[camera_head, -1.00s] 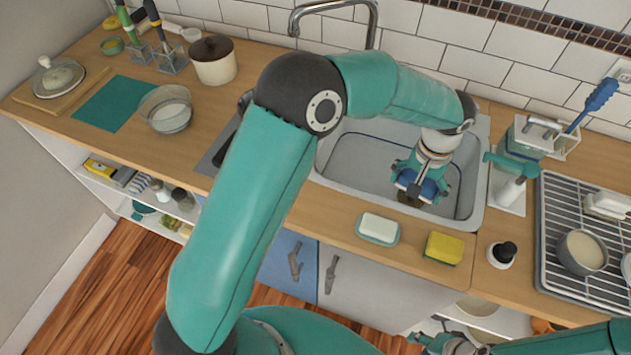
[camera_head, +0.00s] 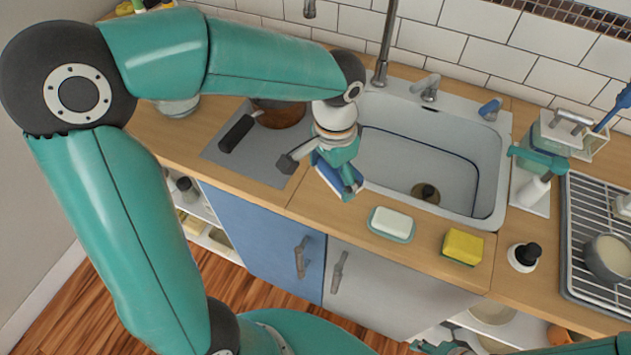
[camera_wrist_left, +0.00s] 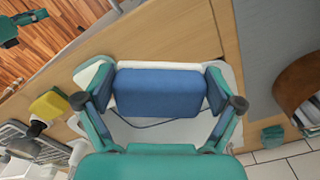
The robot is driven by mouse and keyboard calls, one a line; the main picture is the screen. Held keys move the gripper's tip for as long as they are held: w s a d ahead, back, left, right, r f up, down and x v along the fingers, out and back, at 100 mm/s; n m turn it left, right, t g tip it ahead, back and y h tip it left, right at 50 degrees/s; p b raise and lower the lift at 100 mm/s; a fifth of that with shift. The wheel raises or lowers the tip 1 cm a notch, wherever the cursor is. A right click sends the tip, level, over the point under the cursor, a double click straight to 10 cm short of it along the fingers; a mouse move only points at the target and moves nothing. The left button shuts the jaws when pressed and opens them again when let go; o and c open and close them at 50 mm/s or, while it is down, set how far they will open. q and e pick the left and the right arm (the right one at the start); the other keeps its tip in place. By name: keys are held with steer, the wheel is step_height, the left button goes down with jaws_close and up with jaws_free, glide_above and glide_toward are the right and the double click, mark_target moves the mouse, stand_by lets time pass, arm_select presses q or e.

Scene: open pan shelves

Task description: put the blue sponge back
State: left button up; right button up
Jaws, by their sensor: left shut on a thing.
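The blue sponge (camera_head: 330,174) is held between the fingers of my left gripper (camera_head: 340,172), above the counter at the left front corner of the sink. In the left wrist view the sponge (camera_wrist_left: 157,92) shows as a blue block with a finger at each end. My left gripper (camera_wrist_left: 158,88) is shut on it. The sponge appears clear of the counter, but the exact height is hard to tell. Part of my right gripper (camera_head: 432,347) shows at the bottom edge of the head view; its fingers are not clear.
The sink (camera_head: 420,150) lies right of the gripper. A white soap on a teal dish (camera_head: 391,223) and a yellow sponge (camera_head: 463,246) sit on the front counter. A dark-handled pan (camera_head: 278,115) stands at left on a grey plate (camera_head: 250,155). A dish rack (camera_head: 590,240) is at right.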

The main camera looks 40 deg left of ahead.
mark_target(319, 209)
arm_select(q)
steer(key=shift+s+a, duration=0.3)
steer(key=shift+s, duration=0.2)
steer(key=shift+s+a, duration=0.3)
steer(key=shift+s, duration=0.2)
steer(key=shift+s+f, duration=0.1)
steer(key=shift+f, duration=0.05)
steer(key=shift+f+b, duration=3)
steer(key=shift+f, duration=0.35)
steer(key=shift+f+b, duration=0.55)
steer(key=shift+f, duration=0.05)
steer(key=o, duration=1.1)
